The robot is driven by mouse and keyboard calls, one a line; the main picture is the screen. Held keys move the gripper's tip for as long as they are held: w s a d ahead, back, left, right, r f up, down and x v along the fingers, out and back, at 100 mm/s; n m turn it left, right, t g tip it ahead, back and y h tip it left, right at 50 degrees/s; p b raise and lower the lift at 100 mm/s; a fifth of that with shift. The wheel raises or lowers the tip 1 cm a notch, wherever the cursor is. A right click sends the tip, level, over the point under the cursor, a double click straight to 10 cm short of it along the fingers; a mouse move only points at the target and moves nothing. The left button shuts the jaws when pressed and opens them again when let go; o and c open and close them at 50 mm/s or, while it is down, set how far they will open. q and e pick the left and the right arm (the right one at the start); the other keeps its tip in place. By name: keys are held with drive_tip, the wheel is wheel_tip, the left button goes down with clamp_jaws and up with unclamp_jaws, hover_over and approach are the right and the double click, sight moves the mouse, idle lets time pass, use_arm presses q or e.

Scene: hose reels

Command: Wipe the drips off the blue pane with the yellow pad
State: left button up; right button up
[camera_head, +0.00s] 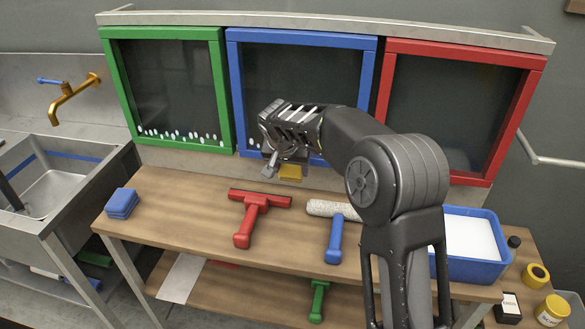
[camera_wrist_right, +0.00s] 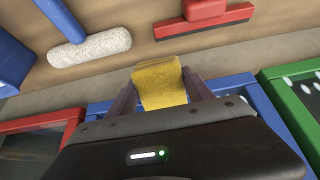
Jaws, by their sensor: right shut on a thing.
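The blue pane (camera_head: 282,85) is a dark panel in a blue frame at the middle of the back wall. A few white drips (camera_head: 252,142) show along its lower edge; my right arm hides part of it. My right gripper (camera_wrist_right: 160,92) is shut on the yellow pad (camera_wrist_right: 160,84). In the head view the pad (camera_head: 290,172) is at the pane's lower frame, above the back of the bench. I cannot tell whether it touches the frame. My left gripper is not in view.
The green pane (camera_head: 165,85) has several white drips; the red pane (camera_head: 450,105) stands right. On the bench (camera_head: 185,205) are a red squeegee (camera_head: 250,210), a blue-handled roller (camera_head: 335,240), blue pads (camera_head: 121,204) and a blue tub (camera_head: 460,270). A sink is left.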

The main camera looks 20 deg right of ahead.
drive_tip(key=shift+w+a, duration=0.5)
drive_tip(key=shift+a, duration=0.15)
drive_tip(key=shift+w+a, duration=0.45)
drive_tip(key=shift+a, duration=0.2)
drive_tip(key=shift+w+a, duration=0.1)
drive_tip(key=shift+w+a+p, duration=0.55)
drive_tip(key=shift+w+a, duration=0.5)
drive_tip(key=shift+a, duration=0.15)
drive_tip(key=shift+r, duration=0.1)
drive_tip(key=shift+w, duration=0.1)
drive_tip(key=shift+w+a+p, duration=0.3)
drive_tip(key=shift+w+a, duration=0.15)
drive_tip(key=shift+a, duration=0.25)
drive_tip(key=shift+w+a+p, duration=0.3)
drive_tip(key=shift+w+a, duration=0.15)
drive_tip(key=shift+a, duration=0.2)
drive_tip(key=shift+a, duration=0.1)
